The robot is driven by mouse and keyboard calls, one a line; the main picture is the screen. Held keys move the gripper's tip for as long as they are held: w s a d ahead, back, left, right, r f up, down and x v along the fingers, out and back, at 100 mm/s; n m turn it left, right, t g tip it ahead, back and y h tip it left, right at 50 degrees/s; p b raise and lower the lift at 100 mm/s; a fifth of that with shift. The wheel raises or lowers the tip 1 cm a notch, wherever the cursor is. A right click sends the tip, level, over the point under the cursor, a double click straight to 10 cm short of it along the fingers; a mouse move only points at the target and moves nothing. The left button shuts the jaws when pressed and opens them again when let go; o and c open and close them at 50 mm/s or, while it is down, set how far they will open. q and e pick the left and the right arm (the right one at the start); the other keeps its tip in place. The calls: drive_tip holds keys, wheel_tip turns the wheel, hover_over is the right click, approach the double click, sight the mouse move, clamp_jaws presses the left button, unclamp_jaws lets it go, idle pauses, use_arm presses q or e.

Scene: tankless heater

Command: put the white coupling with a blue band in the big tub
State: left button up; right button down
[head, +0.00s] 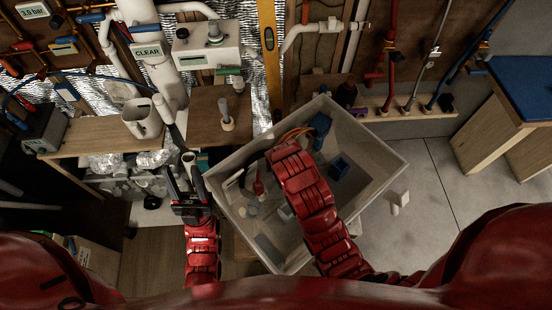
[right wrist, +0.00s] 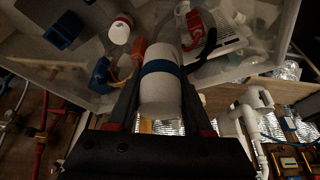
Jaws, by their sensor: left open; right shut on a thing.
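The white coupling with a blue band (right wrist: 160,92) is between the fingers of my right gripper (right wrist: 157,78), which is shut on it. In the right wrist view the big tub (right wrist: 225,73) lies behind and around the coupling's far end. In the head view the big tub (head: 375,148) is a pale, open bin in the middle. My right arm reaches over it and hides the right gripper and the held coupling there. I cannot tell how high above the tub's floor the coupling is. My left gripper (head: 184,182) is open, just left of the tub.
The tub holds a blue part (head: 339,166), a white part with a red band (right wrist: 120,29) and other loose items. A wooden bench (head: 85,138) with a white jug (head: 142,118) stands at the left. Pipes line the back wall.

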drive_tip(key=shift+s+d+r, duration=0.1)
drive_tip(key=shift+s, duration=0.05)
wheel_tip(320, 180, down, 18)
drive_tip(key=b, duration=1)
drive_tip(key=shift+b, duration=0.3)
drive_tip(key=shift+f+b, duration=0.3)
drive_tip(key=shift+f, duration=0.25)
drive_tip(key=shift+c, duration=1.1)
unclamp_jaws()
drive_tip(key=shift+r, duration=0.1)
